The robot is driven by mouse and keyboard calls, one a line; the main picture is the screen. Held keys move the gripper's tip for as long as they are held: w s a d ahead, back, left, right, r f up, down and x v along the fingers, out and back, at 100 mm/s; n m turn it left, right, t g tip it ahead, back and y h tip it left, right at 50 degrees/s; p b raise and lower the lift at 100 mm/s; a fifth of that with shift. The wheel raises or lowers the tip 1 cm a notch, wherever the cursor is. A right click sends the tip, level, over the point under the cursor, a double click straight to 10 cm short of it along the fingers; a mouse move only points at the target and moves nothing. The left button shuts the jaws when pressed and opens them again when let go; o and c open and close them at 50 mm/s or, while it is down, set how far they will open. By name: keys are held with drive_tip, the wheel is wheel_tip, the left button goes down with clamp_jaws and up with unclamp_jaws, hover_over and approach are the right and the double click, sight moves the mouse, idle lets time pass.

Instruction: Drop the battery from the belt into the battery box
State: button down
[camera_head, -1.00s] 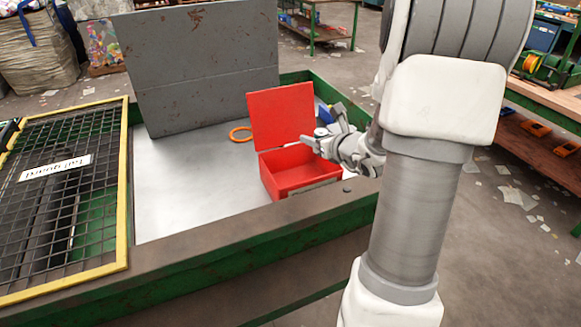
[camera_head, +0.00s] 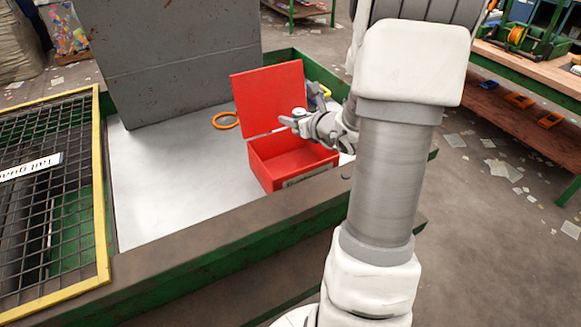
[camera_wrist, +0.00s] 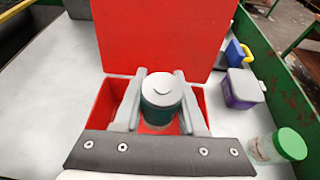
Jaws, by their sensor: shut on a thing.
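My gripper (camera_wrist: 162,100) is shut on a dark green cylindrical battery (camera_wrist: 157,112) with a silver top, held upright between its two fingers in the wrist view. The open red box (camera_wrist: 108,105) lies beneath it, its lid (camera_wrist: 160,35) raised behind. In the head view, my gripper (camera_head: 292,122) is above the red box (camera_head: 292,166), in front of the raised lid (camera_head: 268,98). The visible part of the box's inside looks empty there. The battery is hard to make out in the head view. The battery's lower end is partly hidden by the fingers.
Right of the box are a purple container (camera_wrist: 243,90), a green-lidded jar (camera_wrist: 280,147) and a blue padlock (camera_wrist: 236,53). An orange ring (camera_head: 226,120) lies behind left. A grey panel (camera_head: 170,60) and a yellow-framed mesh guard (camera_head: 100,190) flank the bare metal surface (camera_head: 165,180).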

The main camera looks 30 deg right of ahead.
wheel_tip(320, 180, down, 3)
drive_tip(key=shift+r+b, duration=0.1)
drive_tip(key=shift+b, duration=0.65)
drive_tip(key=shift+c, duration=1.9)
unclamp_jaws()
drive_tip(key=shift+s, duration=0.1)
drive_tip(key=b+v, duration=0.1)
drive_tip(key=v, duration=1.6)
drive_tip(key=shift+r, duration=0.1)
